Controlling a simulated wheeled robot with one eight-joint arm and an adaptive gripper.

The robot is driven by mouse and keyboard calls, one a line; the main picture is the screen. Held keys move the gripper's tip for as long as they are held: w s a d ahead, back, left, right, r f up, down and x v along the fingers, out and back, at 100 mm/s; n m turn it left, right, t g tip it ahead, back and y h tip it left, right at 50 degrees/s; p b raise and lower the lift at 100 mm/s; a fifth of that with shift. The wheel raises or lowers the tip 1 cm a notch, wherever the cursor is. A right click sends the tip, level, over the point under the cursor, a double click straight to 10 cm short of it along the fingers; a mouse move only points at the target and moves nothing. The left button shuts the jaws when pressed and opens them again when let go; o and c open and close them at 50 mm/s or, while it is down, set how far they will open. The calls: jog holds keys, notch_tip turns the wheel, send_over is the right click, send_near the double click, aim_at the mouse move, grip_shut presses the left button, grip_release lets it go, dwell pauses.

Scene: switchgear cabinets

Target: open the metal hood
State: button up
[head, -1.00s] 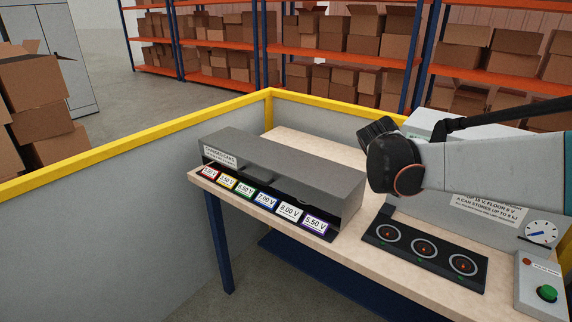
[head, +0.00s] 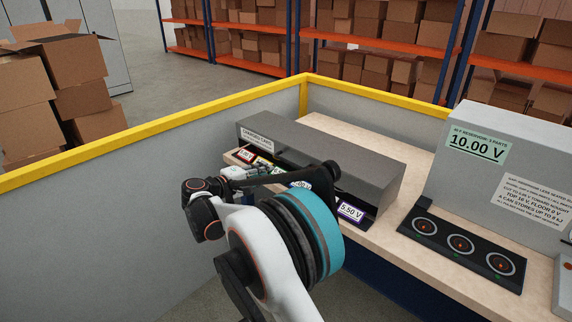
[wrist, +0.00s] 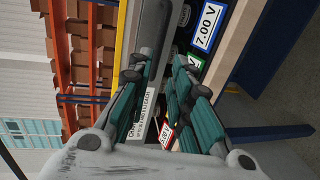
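The metal hood (head: 330,150) is a long dark grey cover on the left part of the bench, with a white label (head: 257,138) at its left end. It looks closed. Colored voltage tags line its front edge, such as the purple 5.50 V tag (head: 350,210); my arm hides several middle tags and much of the hood's front. My gripper (head: 240,172) is in front of the hood's left end. In the wrist view its teal-padded fingers (wrist: 155,95) stand apart, with the hood's label showing between them. I cannot tell whether they touch the hood.
A grey reservoir cabinet (head: 520,160) reading 10.00 V stands right on the bench (head: 415,165), behind a black panel with three round sockets (head: 460,245). A low grey wall with a yellow rail (head: 180,126) runs behind the bench. Boxes (head: 75,80) and shelves lie beyond.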

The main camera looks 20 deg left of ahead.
aim_at(289, 163)
jog(key=b+x, duration=0.3)
jog(key=x, duration=1)
jog(key=shift+w+d, duration=0.2)
jog(key=shift+w, duration=0.1)
jog(key=shift+c, duration=0.5)
grip_shut()
